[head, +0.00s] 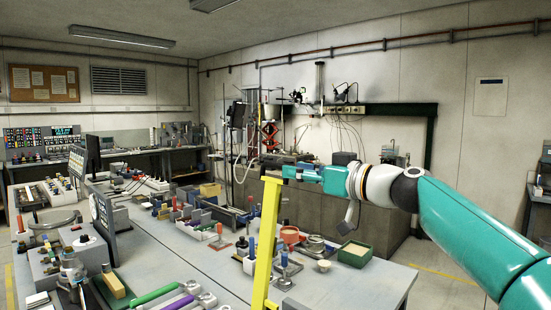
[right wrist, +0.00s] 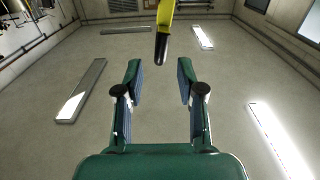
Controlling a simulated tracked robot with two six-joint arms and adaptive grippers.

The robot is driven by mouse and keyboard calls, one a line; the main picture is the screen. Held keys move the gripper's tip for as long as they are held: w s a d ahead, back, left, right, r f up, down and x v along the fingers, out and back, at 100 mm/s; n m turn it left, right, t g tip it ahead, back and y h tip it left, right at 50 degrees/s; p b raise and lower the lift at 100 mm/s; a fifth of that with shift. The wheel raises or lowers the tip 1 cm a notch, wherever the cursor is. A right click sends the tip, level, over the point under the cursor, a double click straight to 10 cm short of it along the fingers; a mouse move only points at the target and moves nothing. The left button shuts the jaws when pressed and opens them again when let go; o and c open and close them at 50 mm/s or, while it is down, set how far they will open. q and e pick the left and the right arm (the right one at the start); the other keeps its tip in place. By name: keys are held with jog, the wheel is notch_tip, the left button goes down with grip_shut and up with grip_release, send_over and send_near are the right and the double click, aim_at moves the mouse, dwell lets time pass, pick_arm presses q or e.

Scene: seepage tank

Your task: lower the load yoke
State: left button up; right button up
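A tall yellow bar (head: 267,240), perhaps the load yoke or its lever, rises from the bottom of the head view and ends in a short bent top. In the right wrist view a yellow bar (right wrist: 165,14) with a black end (right wrist: 161,46) reaches down toward the space between my fingers. My right gripper (head: 290,172) is beside the top of the yellow bar in the head view. In the right wrist view my right gripper (right wrist: 160,82) is open and empty, its two fingers apart, with the black end beyond the fingertips. My left gripper is not in view.
A grey workbench (head: 370,280) holds several tools and parts, among them a green tray (head: 354,254) and a red round container (head: 290,234). A ceiling lamp (right wrist: 82,91) shows in the wrist view.

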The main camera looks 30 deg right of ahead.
aim_at(280, 167)
jog(key=p+x, duration=0.1)
jog(key=x, duration=0.3)
jog(key=shift+w+a+r+p, duration=0.1)
jog(key=shift+w+r+p, duration=0.1)
jog(key=shift+p, duration=0.1)
jog(key=shift+w+a+f, duration=0.2)
jog(key=shift+w, duration=0.35)
grip_shut()
